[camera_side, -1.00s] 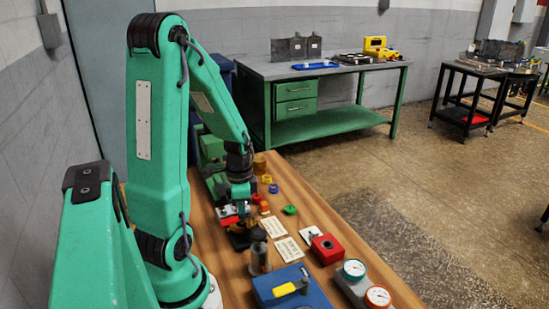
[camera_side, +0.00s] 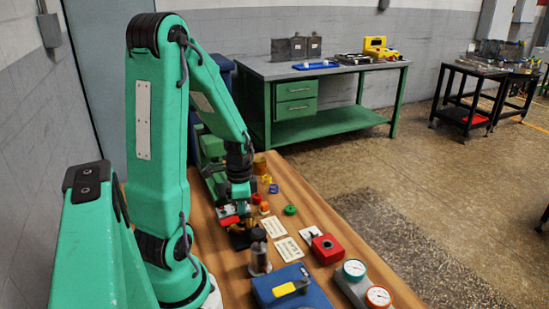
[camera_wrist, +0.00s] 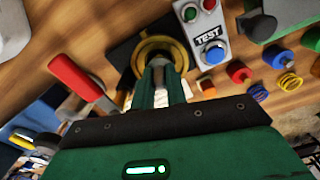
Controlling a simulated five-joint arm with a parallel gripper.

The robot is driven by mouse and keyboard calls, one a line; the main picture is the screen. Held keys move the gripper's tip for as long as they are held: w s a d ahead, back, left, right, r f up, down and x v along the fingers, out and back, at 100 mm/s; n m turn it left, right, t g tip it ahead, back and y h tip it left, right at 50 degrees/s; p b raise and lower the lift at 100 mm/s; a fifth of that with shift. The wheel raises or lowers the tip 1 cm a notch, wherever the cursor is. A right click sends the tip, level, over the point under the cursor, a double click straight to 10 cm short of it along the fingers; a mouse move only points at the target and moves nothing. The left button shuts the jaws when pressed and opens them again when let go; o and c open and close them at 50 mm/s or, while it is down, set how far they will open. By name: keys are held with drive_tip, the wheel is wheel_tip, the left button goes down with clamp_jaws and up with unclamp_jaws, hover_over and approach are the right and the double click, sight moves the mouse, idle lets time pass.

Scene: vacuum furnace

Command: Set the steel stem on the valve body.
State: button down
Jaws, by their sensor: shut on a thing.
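My gripper (camera_wrist: 160,82) points down over the bench, its green fingers shut on the steel stem (camera_wrist: 157,63), a grey piece seen between the fingertips in the wrist view. The valve body (camera_wrist: 150,46) is a round brass piece on a dark base, directly beyond the fingertips and partly hidden by them. The stem overlaps the valve body in this view; I cannot tell whether it touches or is seated. In the side view my gripper (camera_side: 240,205) is low over the work, and the stem is too small to make out.
A TEST box (camera_wrist: 208,28) with coloured buttons stands close right of the valve body. A red handle (camera_wrist: 78,74) lies to its left. Several coloured caps and a yellow spring (camera_wrist: 290,82) lie farther right. In the side view, a blue box (camera_side: 290,287) and gauges (camera_side: 355,269) stand nearer the camera.

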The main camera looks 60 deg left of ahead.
drive_tip(key=shift+f, duration=0.2)
idle(0.5)
drive_tip(key=c, duration=0.9)
unclamp_jaws()
drive_tip(key=shift+c, duration=0.2)
drive_tip(key=shift+r, duration=0.15)
drive_tip(key=shift+r, duration=3.6)
